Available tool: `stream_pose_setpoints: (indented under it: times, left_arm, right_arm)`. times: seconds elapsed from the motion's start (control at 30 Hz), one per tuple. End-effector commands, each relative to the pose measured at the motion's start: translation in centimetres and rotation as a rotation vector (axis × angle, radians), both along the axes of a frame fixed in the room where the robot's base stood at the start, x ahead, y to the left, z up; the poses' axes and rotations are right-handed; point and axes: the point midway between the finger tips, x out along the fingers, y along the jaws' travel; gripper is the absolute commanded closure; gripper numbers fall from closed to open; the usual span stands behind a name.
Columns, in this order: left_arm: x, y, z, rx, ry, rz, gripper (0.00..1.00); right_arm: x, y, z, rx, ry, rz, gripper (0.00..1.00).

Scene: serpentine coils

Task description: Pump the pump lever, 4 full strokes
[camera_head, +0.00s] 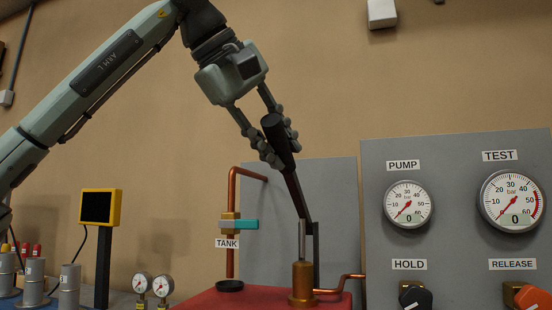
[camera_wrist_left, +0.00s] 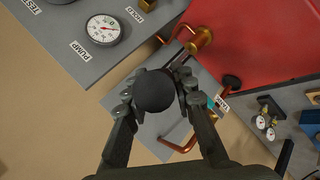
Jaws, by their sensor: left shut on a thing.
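The pump lever (camera_head: 291,183) is a dark rod with a thick black grip, raised and leaning up to the left from the brass pump body (camera_head: 303,283). My left gripper (camera_head: 279,141) is shut on the lever's black grip near its top. In the left wrist view the round end of the lever's grip (camera_wrist_left: 154,91) sits between the two fingers (camera_wrist_left: 153,98). The pump gauge (camera_head: 408,204) has its needle at the low end and reads 0. My right gripper is not in view.
The pump stands on a red surface (camera_head: 250,301). A copper pipe with a teal-handled tank valve (camera_head: 238,224) rises left of it. The grey panel at right carries the test gauge (camera_head: 512,202), hold knob (camera_head: 415,297) and orange release knob (camera_head: 532,298). A yellow-framed screen (camera_head: 98,207) stands left.

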Motion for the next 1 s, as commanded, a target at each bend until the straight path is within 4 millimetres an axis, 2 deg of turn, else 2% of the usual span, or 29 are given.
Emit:
stream_pose_setpoints:
  times: [0.07, 0.57, 0.6, 0.73, 0.77, 1.0]
  left_arm:
    - [0.21, -0.01, 0.65, -0.002, 0.005, 0.003, 1.0]
    - [0.5, 0.03, 1.2, -0.003, 0.014, 0.006, 1.0]
    - [0.49, 0.05, 1.21, -0.003, 0.014, 0.006, 0.74]
    - [0.47, 0.05, 1.16, -0.001, 0.016, 0.005, 0.57]
    - [0.46, 0.05, 1.11, 0.0, 0.017, 0.005, 0.54]
    - [0.43, -0.05, 0.82, 0.005, 0.021, 0.003, 0.54]
  right_arm:
    - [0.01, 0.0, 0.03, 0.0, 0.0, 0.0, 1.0]
    - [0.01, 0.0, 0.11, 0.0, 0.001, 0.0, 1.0]
    - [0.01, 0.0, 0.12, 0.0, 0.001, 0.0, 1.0]
    - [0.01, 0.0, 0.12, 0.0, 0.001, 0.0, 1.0]
    - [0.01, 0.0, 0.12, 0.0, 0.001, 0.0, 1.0]
    - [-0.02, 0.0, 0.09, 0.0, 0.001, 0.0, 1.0]
